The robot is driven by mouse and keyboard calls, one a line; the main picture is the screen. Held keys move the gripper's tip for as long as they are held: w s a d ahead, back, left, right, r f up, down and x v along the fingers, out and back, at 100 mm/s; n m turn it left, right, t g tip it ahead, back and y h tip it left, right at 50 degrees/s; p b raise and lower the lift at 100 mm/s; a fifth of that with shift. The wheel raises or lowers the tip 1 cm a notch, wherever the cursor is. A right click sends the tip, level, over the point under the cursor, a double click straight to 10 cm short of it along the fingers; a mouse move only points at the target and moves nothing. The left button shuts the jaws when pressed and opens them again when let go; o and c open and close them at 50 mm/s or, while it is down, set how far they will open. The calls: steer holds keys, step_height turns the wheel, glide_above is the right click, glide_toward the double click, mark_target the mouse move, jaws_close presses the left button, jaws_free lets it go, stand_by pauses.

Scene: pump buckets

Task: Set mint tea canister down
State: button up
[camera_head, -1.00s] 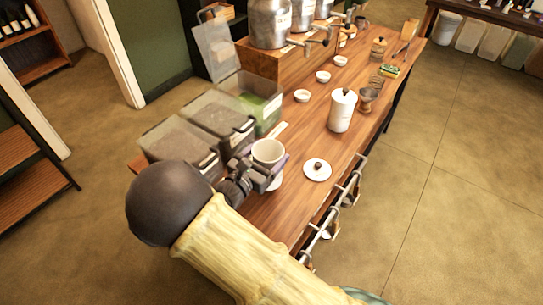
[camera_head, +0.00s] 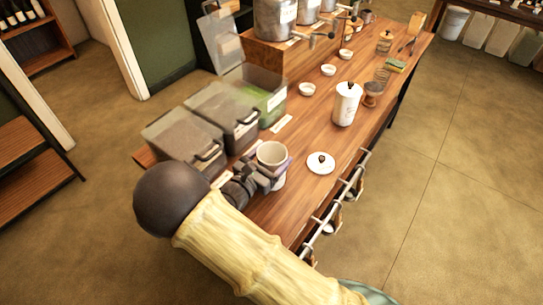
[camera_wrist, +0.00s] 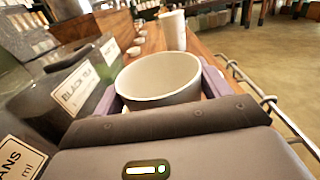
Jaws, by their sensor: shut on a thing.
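The white lidless canister (camera_head: 271,153) is at the near end of the wooden counter, with its round mouth facing up. In the wrist view its open rim (camera_wrist: 160,76) shows between my gripper's purple fingers. My gripper (camera_head: 268,172) is shut on its sides. Its base is largely hidden behind my gripper, so I cannot tell whether it touches the counter. A round white lid with a dark knob (camera_head: 321,162) lies on the counter to its right. No label shows on the held canister.
Lidded bins (camera_head: 220,112) stand close on the left; one reads "BLACK TEA" in the wrist view (camera_wrist: 76,88). A lidded white canister (camera_head: 346,104) and small bowls (camera_head: 307,89) stand farther back. A metal rail (camera_head: 335,205) runs along the right edge. Bare counter surrounds the lid.

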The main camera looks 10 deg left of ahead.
steer(key=o, duration=1.5)
steer(key=shift+r, duration=0.15)
steer(key=v, duration=1.2)
steer(key=shift+b, duration=0.4)
